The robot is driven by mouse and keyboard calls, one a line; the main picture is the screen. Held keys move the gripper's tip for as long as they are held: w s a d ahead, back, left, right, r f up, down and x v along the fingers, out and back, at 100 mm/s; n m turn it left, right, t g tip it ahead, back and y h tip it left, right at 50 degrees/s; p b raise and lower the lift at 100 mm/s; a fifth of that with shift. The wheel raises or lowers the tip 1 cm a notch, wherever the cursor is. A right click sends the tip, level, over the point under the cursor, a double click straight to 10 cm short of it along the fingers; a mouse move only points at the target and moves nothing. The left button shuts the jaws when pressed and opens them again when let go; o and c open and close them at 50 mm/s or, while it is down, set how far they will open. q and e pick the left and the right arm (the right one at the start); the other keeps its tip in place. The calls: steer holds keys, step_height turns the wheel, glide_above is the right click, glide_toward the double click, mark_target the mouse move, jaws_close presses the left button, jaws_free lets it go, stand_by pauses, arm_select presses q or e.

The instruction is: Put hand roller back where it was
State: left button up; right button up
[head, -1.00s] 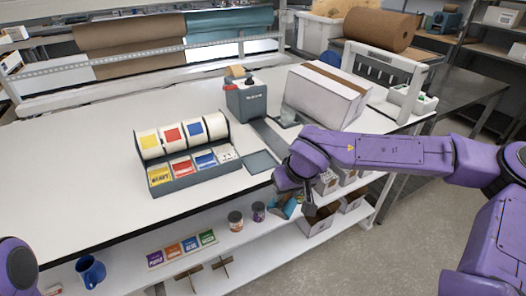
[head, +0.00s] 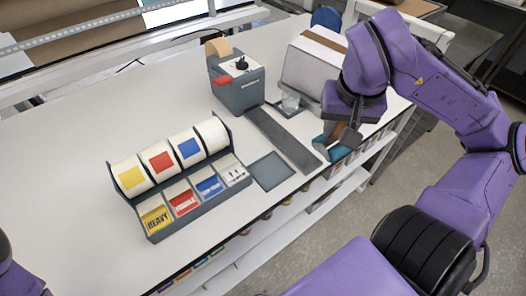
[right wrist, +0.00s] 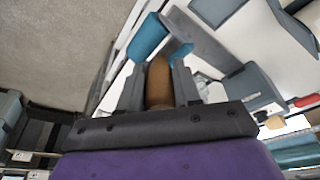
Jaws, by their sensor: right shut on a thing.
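The hand roller has a teal roller (head: 338,152) and a brown handle (right wrist: 158,82). My right gripper (head: 345,132) is shut on the handle near the front right edge of the white worktop, with the roller hanging below and to the left. In the right wrist view, the handle is between the fingers and the teal roller (right wrist: 148,38) is beyond them. I cannot tell whether the roller touches the table. A square dark grey pad (head: 271,171) lies bare on the worktop, left of the roller. My left gripper is out of view.
A label rack (head: 150,230) with several rolls and cards stands at the left. A grey tape dispenser (head: 240,92) stands behind the pad, with a long grey strip (head: 284,139) in front. A clear cup (head: 290,102) and white box (head: 312,65) stand at the back right. Shelves lie below.

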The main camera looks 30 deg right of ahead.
steer(key=b, duration=0.1)
steer(key=a+f+b, duration=0.1)
steer(key=shift+w+f+b, duration=0.25)
steer(key=shift+w+b, duration=0.1)
steer(key=shift+w, duration=0.05)
steer(key=w+a+f, duration=0.2)
steer(key=w+f, duration=0.1)
steer(key=w+a+f, duration=0.3)
steer(key=f, duration=0.1)
steer(key=w+a+f+p, duration=0.1)
steer(key=w+a+f, duration=0.1)
steer(key=w+f, duration=0.1)
steer(key=shift+w+a+f, duration=0.15)
steer(key=shift+a+f, duration=0.2)
steer(key=shift+f, duration=0.4)
steer(key=o, duration=0.9)
